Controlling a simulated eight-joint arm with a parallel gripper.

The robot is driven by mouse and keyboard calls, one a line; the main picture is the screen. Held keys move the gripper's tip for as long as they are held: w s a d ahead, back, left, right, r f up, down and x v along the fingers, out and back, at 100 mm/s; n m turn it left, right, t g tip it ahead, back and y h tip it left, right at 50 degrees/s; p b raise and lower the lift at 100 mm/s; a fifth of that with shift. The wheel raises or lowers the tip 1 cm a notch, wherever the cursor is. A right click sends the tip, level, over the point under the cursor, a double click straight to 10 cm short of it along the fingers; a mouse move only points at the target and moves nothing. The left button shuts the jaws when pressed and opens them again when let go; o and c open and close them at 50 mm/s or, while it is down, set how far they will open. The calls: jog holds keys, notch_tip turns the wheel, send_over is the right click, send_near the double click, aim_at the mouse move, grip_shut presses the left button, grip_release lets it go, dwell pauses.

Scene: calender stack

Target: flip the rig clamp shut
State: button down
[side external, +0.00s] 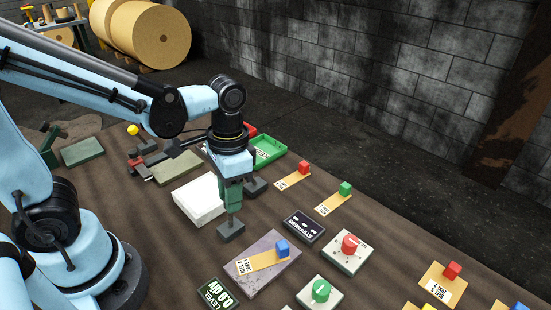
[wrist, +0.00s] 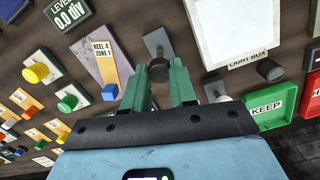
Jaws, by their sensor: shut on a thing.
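My gripper (side external: 231,208) points down over the middle of the bench, beside the white light box. Its green fingers (wrist: 159,85) are closed around the dark round knob of a grey knobbed block (side external: 231,232). In the wrist view the block's flat grey part (wrist: 157,41) shows beyond the fingertips. I cannot tell whether the block rests on the bench or is slightly raised. A fixture (side external: 136,163) with red parts, dark bars and a yellow ball (side external: 133,130) stands behind and left of my gripper. It may be the rig clamp; the clamp's position is not clear.
The white light box (wrist: 232,30) is close by my gripper. A green KEEP tray (side external: 268,152) lies behind. A Reel 4 strip with a blue block (side external: 282,249) lies on a grey plate in front. Red (side external: 350,243) and green (side external: 321,290) knobs stand front right.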

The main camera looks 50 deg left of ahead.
jog(key=shift+w+f+g, duration=0.2)
jog(key=shift+w+g, duration=0.45)
jog(key=shift+g, duration=0.2)
jog(key=shift+w+f+g, duration=0.15)
jog(key=shift+w+g, duration=0.5)
jog(key=shift+g, duration=0.2)
jog(key=c, duration=0.9)
grip_release()
jog(key=shift+r, duration=0.15)
jog(key=v, duration=1.1)
jog(key=shift+w+r, duration=0.25)
jog(key=shift+r, duration=0.1)
